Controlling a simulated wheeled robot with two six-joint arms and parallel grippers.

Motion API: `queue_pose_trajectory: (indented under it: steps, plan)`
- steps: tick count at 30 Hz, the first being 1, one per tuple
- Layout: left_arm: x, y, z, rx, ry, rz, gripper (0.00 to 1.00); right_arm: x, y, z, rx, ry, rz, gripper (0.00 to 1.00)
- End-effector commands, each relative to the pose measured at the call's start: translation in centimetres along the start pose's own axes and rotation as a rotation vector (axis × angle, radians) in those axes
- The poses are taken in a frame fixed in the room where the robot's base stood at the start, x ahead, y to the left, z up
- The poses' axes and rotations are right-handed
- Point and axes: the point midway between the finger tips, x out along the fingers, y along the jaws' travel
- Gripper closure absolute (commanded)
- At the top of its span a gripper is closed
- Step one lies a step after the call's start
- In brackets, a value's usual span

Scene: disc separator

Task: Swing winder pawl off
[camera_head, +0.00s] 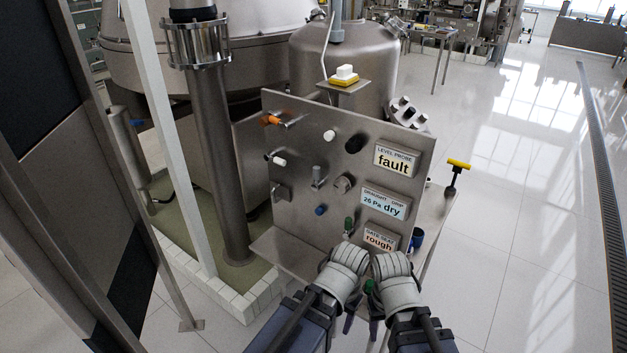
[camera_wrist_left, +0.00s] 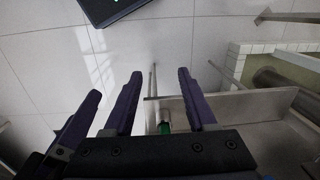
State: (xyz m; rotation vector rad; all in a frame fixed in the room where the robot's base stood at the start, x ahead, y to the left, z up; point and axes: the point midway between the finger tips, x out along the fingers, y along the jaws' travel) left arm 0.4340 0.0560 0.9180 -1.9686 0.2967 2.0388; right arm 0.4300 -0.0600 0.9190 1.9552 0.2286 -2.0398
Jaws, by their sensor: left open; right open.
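An upright metal panel (camera_head: 305,165) carries several knobs and levers. They include an orange-tipped lever (camera_head: 272,120), white knobs (camera_head: 329,136), a blue knob (camera_head: 320,210) and a green-capped knob (camera_head: 349,224). I cannot tell which part is the winder pawl. My left gripper (camera_head: 350,320) is low in front of the panel's bottom edge; its open, empty fingers also show in the left wrist view (camera_wrist_left: 159,75). My right gripper (camera_head: 374,328) is close beside it, with its fingers partly hidden.
Labels read "fault" (camera_head: 393,161), "dry" (camera_head: 384,203) and "rough" (camera_head: 380,240). A yellow-handled black post (camera_head: 455,173) and a blue cup (camera_head: 417,237) stand on the side table at right. A white post (camera_head: 165,125) and large vessels stand left and behind. Floor at right is clear.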

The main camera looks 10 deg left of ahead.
Motion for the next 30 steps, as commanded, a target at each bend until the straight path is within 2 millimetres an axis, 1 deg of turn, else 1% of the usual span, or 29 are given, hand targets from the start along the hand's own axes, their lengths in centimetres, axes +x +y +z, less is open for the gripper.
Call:
queue_pose_trajectory:
  steps: [2,4,5,6,8,9,11,12,14,15,16,17,18,20,21,24,27,30]
  plan:
    - [0.3,0.0,-1.5,0.037,0.039,0.084,0.43,0.3,0.0,0.0,0.0,0.0,0.0,0.43]
    - [0.3,0.0,-3.5,0.092,0.113,0.197,0.43,0.7,-0.1,0.0,0.0,0.0,0.0,0.43]
    - [0.1,-0.1,-4.6,0.118,0.159,0.25,0.43,0.8,-0.1,-0.1,0.0,0.0,0.0,0.43]
    - [-0.3,-0.4,-6.1,0.151,0.231,0.317,0.43,1.0,-0.1,-0.1,0.0,0.0,0.0,0.43]
    - [-1.3,-1.2,-8.4,0.196,0.356,0.405,0.43,1.3,-0.1,-0.1,0.0,0.0,0.0,0.43]
    - [-2.2,-1.9,-9.9,0.221,0.448,0.451,0.43,1.5,-0.1,-0.1,0.0,0.0,0.0,0.43]
    - [-3.8,-3.6,-12.0,0.249,0.596,0.501,0.43,1.7,-0.2,-0.1,0.0,0.0,0.0,0.43]
    - [-5.1,-5.1,-13.4,0.262,0.701,0.521,0.43,1.9,-0.2,-0.1,0.0,0.0,0.0,0.43]
    - [-7.1,-7.7,-15.2,0.27,0.861,0.53,0.43,2.2,-0.2,-0.1,0.0,0.0,0.0,0.43]
    - [-8.4,-9.8,-16.1,0.27,0.967,0.522,0.43,2.4,-0.2,-0.1,0.0,0.0,0.0,0.43]
    - [-9.5,-11.4,-16.7,0.267,1.043,0.51,0.43,2.5,-0.2,-0.1,0.0,0.0,0.0,0.43]
    - [-10.5,-13.0,-17.2,0.261,1.116,0.493,0.43,2.6,-0.2,-0.1,0.0,0.0,0.0,0.43]
    - [-11.8,-15.2,-17.6,0.25,1.207,0.466,0.43,2.7,-0.3,-0.2,0.0,0.0,0.0,0.43]
    - [-13.5,-18.4,-18.0,0.231,1.324,0.416,0.43,2.9,-0.3,-0.2,0.0,0.0,0.0,0.43]
    - [-14.5,-20.4,-18.0,0.216,1.391,0.381,0.43,3.0,-0.3,-0.2,0.0,0.0,0.0,0.43]
    - [-16.4,-24.3,-17.7,0.182,1.514,0.302,0.43,3.1,-0.3,-0.2,0.0,0.0,0.0,0.43]
    - [-17.5,-26.7,-17.4,0.157,1.583,0.248,0.43,3.2,-0.3,-0.2,0.0,0.0,0.0,0.43]
    - [-18.0,-27.6,-17.2,0.147,1.611,0.223,0.43,3.2,-0.3,-0.2,0.0,0.0,0.0,0.43]
